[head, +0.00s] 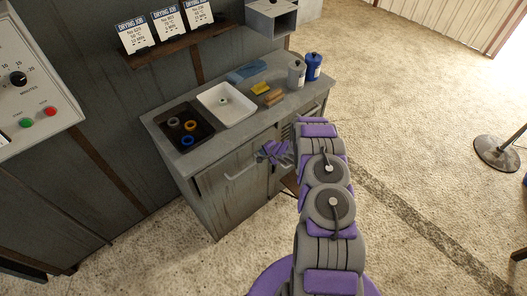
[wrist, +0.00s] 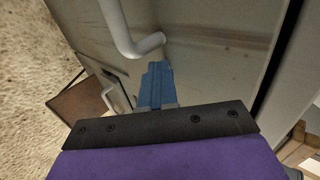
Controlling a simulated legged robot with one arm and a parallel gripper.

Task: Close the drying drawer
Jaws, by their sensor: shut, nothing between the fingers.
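The grey cabinet (head: 225,185) stands by the wall with a pale bar handle on its front. In the wrist view a bar handle (wrist: 133,35) is just ahead of my fingertips. A brown panel (wrist: 85,108) with a smaller pale handle (wrist: 110,97) shows to the left and lower down; a brown part (head: 291,184) also shows beside my arm in the head view. I cannot tell surely which is the drying drawer or how far it is out. My gripper (wrist: 156,78) is shut and empty, close to the cabinet front; my arm hides part of that front.
The counter holds a dark tray with rings (head: 185,125), a white basin (head: 214,112), a yellow sponge (head: 261,88), a grey bottle (head: 296,72) and a blue bottle (head: 313,67). A control box (head: 30,85) is at left. A round-based stand (head: 498,154) is at right. Floor between is clear.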

